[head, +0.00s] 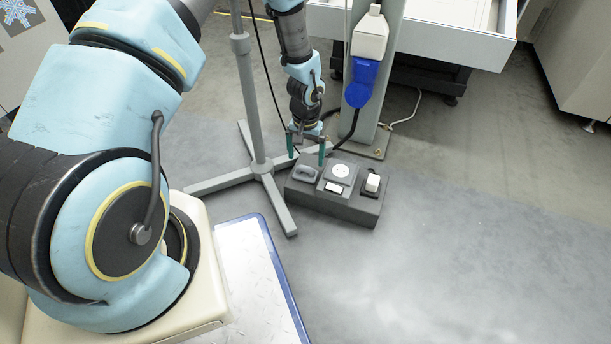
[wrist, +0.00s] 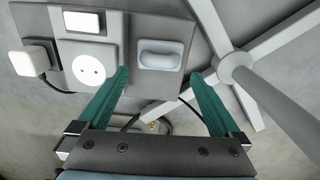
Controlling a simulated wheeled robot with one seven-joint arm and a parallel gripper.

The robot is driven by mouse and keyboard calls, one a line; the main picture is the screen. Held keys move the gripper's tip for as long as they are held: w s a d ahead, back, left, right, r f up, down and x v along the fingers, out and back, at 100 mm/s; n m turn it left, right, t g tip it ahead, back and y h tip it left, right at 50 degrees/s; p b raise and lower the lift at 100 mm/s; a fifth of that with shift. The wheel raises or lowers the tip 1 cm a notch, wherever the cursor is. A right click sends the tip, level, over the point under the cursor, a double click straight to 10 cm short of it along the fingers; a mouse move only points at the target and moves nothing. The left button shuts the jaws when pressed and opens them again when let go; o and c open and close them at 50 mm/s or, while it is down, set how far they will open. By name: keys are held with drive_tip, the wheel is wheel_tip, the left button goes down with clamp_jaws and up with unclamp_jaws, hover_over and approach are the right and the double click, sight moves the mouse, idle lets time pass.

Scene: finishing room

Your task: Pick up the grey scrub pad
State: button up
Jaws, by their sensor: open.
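A small pale grey rounded piece, which appears to be the scrub pad (head: 305,173), sits in the left section of a dark grey block (head: 330,207) on the floor. It also shows in the wrist view (wrist: 160,55), on a squarish raised or recessed patch; I cannot tell which. My gripper (head: 306,149) is open and empty, with its green fingers pointing down above the block's left end. In the wrist view the fingertips (wrist: 160,78) lie to either side of the pad's near edge and do not appear to touch it.
The block also carries a white two-holed disc (head: 340,170), a small white piece (head: 333,187) and a white plug-like cube (head: 372,183). A grey stand (head: 262,166) with splayed feet is close on the left. A post (head: 377,105) stands behind. Floor is clear at right.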

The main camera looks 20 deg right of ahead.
sight(305, 166)
drive_tip(key=f+b, duration=0.2)
drive_tip(key=f, duration=0.1)
drive_tip(key=f+b, duration=0.1)
drive_tip(key=f, duration=0.1)
drive_tip(key=shift+s+a+f, duration=0.15)
drive_tip(key=shift+s+f, duration=0.1)
drive_tip(key=shift+s, duration=0.05)
drive_tip(key=shift+r, duration=0.1)
drive_tip(key=c, duration=1)
